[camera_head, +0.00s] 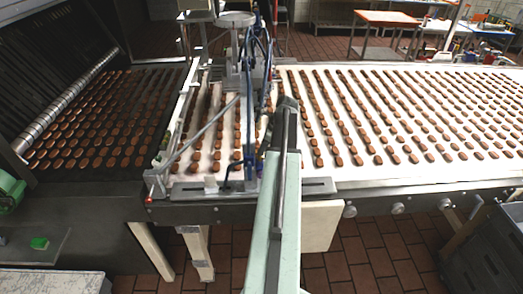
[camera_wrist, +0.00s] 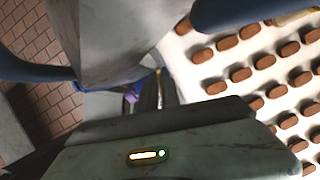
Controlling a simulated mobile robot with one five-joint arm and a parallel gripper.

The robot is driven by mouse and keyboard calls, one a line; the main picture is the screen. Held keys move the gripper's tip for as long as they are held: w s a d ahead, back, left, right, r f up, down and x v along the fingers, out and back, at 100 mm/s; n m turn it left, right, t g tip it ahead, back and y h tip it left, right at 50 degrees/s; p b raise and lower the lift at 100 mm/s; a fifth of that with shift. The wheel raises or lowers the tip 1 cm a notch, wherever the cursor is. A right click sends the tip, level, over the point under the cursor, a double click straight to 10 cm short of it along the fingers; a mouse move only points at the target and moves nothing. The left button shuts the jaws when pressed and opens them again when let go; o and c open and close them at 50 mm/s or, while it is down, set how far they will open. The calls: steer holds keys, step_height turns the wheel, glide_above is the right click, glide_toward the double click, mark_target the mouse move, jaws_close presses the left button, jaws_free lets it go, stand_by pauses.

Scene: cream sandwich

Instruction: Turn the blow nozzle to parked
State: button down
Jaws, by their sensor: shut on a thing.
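My arm crosses the lower middle of the head view and ends over the line beside the blue blow-nozzle pipework (camera_head: 249,150). My gripper (camera_wrist: 146,96) shows in the wrist view as dark narrow fingers, shut on a small blue-purple part of the blow nozzle (camera_wrist: 132,96). My own arm hides most of the gripper in the head view. Thick blue tubes cross the top left and top right of the wrist view. The nozzle's exact angle and any parked mark cannot be made out.
Rows of brown biscuits lie on the white belt (camera_head: 400,178) to the right and on the dark conveyor (camera_head: 90,181) to the left. A metal frame (camera_head: 205,190) with rods stands around the blue pipework. A grey bin (camera_head: 490,255) stands at the lower right.

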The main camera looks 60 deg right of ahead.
steer(key=n, duration=0.2)
steer(key=n+y, duration=0.1)
steer(key=n+g+y, duration=0.1)
steer(key=n, duration=0.1)
steer(key=shift+w+d+n, duration=0.2)
steer(key=shift+d+n, duration=0.1)
steer(key=shift+d, duration=0.05)
steer(key=n+g, duration=0.1)
steer(key=n, duration=0.2)
steer(key=n+g+y, duration=0.1)
steer(key=n, duration=0.2)
steer(key=shift+w, duration=0.15)
stand_by(0.3)
steer(key=c, duration=1.8)
jaws_free()
steer(key=shift+c, duration=0.2)
steer(key=shift+r, duration=0.1)
